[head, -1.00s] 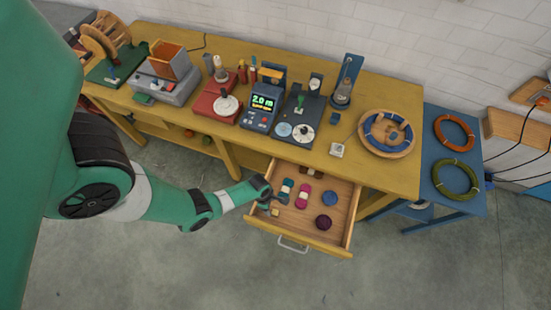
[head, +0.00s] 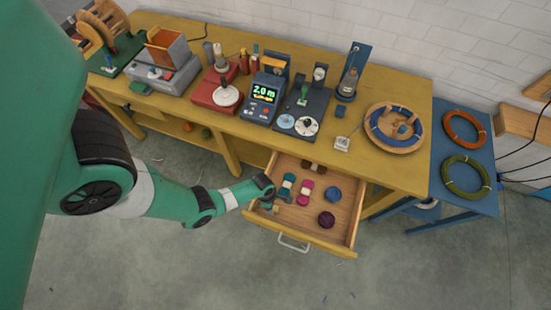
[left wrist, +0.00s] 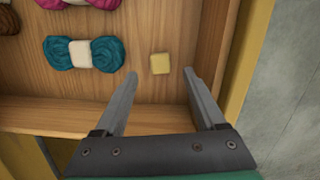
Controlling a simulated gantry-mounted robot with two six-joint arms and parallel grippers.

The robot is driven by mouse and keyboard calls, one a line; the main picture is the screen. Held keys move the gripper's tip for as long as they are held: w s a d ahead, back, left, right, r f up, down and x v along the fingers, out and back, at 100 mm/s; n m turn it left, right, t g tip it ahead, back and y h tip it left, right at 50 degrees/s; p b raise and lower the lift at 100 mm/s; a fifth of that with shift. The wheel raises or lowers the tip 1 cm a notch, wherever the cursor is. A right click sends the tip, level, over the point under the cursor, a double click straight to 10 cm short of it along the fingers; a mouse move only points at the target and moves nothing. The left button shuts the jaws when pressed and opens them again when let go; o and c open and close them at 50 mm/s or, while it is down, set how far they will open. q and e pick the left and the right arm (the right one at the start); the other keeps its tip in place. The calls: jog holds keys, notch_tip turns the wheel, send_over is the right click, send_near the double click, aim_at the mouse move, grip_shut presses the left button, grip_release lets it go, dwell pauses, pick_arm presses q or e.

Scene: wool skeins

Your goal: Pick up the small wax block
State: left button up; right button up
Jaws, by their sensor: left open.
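The small wax block (left wrist: 160,63) is a pale yellow cube lying on the wooden floor of the open drawer (head: 345,225). In the left wrist view it sits just ahead of the fingertips, between their lines. My left gripper (left wrist: 160,73) is open and empty, its two grey fingers on either side of the block's position and apart from it. In the head view my left gripper (head: 275,203) is over the drawer's left front part, and the block is not clearly visible there. My right gripper is not in view.
A teal skein with a white band (left wrist: 82,54) lies left of the block. The drawer's side wall (left wrist: 211,40) is close to the right finger.

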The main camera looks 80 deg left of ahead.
aim_at(275, 208)
pick_arm(q)
jog(key=f, duration=0.1)
jog(key=f+b, duration=0.1)
jog(key=f, duration=0.1)
jog(key=f+b, duration=0.1)
jog(key=shift+w+d+f, duration=0.15)
jog(key=shift+w+f, duration=0.05)
jog(key=shift+w, duration=0.15)
jog(key=shift+r, duration=0.1)
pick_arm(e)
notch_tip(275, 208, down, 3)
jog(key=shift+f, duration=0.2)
pick_arm(q)
jog(key=shift+c, duration=0.3)
grip_shut()
